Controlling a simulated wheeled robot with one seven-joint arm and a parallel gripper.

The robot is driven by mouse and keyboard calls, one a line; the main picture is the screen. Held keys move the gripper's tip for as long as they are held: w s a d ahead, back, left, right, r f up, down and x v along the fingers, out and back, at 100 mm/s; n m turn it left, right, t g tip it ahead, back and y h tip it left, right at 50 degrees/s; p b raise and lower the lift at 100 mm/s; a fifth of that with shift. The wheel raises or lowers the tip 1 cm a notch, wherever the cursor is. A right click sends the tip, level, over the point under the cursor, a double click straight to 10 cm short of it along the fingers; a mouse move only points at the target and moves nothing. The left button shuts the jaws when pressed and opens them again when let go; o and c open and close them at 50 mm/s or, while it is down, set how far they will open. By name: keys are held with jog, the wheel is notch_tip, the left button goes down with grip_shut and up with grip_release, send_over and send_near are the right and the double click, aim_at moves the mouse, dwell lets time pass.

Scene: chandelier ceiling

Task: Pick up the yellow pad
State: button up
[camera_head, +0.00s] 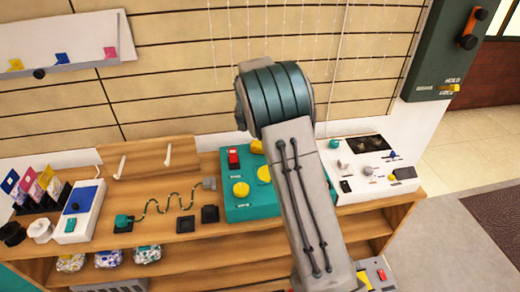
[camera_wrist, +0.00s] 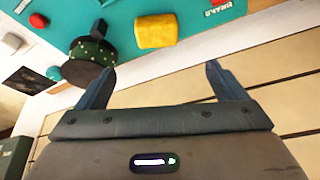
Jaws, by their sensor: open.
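A yellow pad (camera_wrist: 156,31) with rounded edges sits on the teal panel (camera_wrist: 55,15) near its back edge in the wrist view. In the head view a small yellow piece (camera_head: 256,147) shows at the panel's back edge, partly covered by my arm; it looks like the same pad. My gripper (camera_wrist: 162,72) is open with nothing between its fingers. The pad lies beyond the fingertips, roughly between them in the picture and apart from them. In the head view my arm hides the gripper.
A dark green round knob (camera_wrist: 90,52) stands beside the pad in the wrist view. In the head view, yellow round knobs (camera_head: 241,189) and a red switch (camera_head: 233,158) are on the panel. A white console (camera_head: 372,168) stands right. The slatted wall (camera_head: 180,60) is close behind.

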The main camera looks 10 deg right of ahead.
jog(key=x, duration=0.8)
jog(key=shift+s+x, duration=0.2)
jog(key=shift+x, duration=1.15)
jog(key=shift+s+x, duration=0.15)
jog(key=shift+x, duration=1.25)
jog(key=shift+f, duration=0.15)
jog(key=c, duration=1.1)
